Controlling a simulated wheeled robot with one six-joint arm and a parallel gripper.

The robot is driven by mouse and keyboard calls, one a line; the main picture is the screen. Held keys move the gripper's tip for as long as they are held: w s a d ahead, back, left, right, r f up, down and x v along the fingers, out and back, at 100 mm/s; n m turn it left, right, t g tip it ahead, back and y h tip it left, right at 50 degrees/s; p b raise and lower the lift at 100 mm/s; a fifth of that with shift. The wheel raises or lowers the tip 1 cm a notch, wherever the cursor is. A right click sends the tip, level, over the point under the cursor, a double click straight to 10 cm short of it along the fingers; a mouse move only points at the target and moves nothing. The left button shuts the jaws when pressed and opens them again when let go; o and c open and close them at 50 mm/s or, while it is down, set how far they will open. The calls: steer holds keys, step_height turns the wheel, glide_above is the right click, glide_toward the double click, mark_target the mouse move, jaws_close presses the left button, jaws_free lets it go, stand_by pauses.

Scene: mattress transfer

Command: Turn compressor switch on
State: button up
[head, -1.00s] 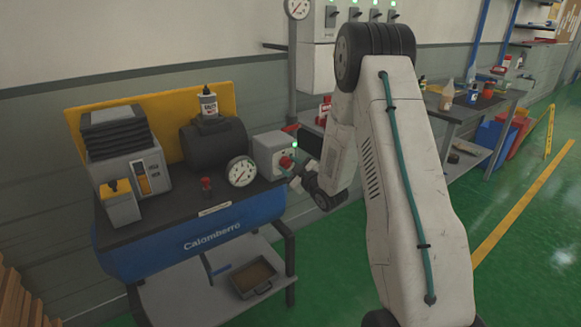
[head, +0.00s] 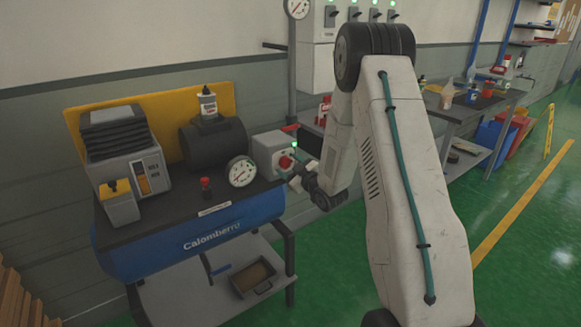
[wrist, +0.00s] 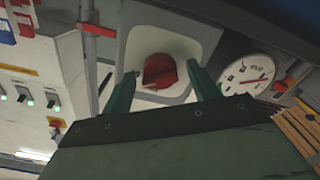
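The compressor (head: 190,240) is a blue tank with a dark top, at the left in the head view. Its switch is a red knob (head: 286,162) on a grey box (head: 268,150) at the right end, with a green light lit above it. In the wrist view the red knob (wrist: 159,71) sits on a pale plate between my two green fingers. My gripper (wrist: 165,82) is open, with a gap on each side of the knob. In the head view my gripper (head: 298,180) is at the box front, partly hidden by my arm.
A pressure gauge (head: 242,171) stands just left of the switch box and also shows in the wrist view (wrist: 247,75). A red valve handle (head: 290,128) is on the pipe behind. A wall panel with green-lit switches (head: 330,40) is above.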

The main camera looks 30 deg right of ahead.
steer(key=s, duration=0.7)
steer(key=shift+s+d, duration=0.15)
steer(key=shift+s, duration=0.25)
